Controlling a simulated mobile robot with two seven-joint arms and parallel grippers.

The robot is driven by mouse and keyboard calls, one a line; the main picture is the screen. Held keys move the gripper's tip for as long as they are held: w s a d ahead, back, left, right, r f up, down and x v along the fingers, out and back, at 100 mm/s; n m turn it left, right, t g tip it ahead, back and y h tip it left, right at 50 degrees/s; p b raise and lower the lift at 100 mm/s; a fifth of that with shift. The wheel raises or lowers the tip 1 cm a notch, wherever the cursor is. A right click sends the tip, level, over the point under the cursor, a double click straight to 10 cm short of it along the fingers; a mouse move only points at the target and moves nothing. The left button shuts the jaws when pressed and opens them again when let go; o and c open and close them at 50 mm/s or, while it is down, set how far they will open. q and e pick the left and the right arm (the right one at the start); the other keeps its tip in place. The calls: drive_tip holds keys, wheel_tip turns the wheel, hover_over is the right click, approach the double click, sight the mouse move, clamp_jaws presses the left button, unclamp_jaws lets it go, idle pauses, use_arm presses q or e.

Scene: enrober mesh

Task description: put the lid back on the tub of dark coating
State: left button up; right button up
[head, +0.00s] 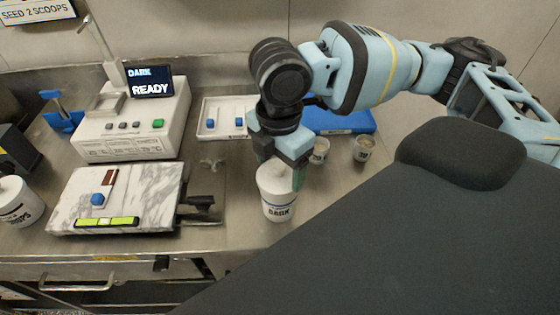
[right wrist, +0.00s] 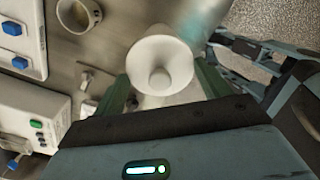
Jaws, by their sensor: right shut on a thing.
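The white tub (head: 278,207) labelled DARK stands upright on the steel counter. My right gripper (head: 282,172) comes down over its top, its fingers on either side. In the right wrist view, my right gripper (right wrist: 163,88) has its green fingers at both sides of a round white lid (right wrist: 160,55) with a central knob, and it is shut on this lid. The lid is at the tub's mouth; I cannot tell whether it is fully seated, as the gripper hides part of the rim. The dark coating is hidden. My left gripper is not in view.
A marble slab (head: 150,187) with a blue-knobbed tool lies to the left. A white machine (head: 130,148) shows DARK READY. Behind are a white tray (head: 210,132), a blue tray (head: 350,118) and two small cups, one here (head: 363,150). Another white tub (head: 18,212) stands far left.

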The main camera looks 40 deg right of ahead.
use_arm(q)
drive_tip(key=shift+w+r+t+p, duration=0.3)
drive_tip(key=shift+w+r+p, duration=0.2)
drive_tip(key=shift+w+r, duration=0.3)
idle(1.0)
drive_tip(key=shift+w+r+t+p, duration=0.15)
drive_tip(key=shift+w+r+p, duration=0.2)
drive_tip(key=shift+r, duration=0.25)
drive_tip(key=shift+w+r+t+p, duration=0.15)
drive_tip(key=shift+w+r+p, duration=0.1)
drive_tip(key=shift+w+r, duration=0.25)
use_arm(e)
drive_tip(key=shift+f, duration=0.15)
idle(2.0)
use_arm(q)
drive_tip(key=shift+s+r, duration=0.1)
use_arm(e)
drive_tip(key=o, duration=1)
drive_tip(key=shift+r+p, duration=0.4)
drive_tip(key=shift+r, duration=0.8)
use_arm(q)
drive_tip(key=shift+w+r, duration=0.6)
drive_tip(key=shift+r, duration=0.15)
use_arm(e)
drive_tip(key=shift+r, duration=2.3)
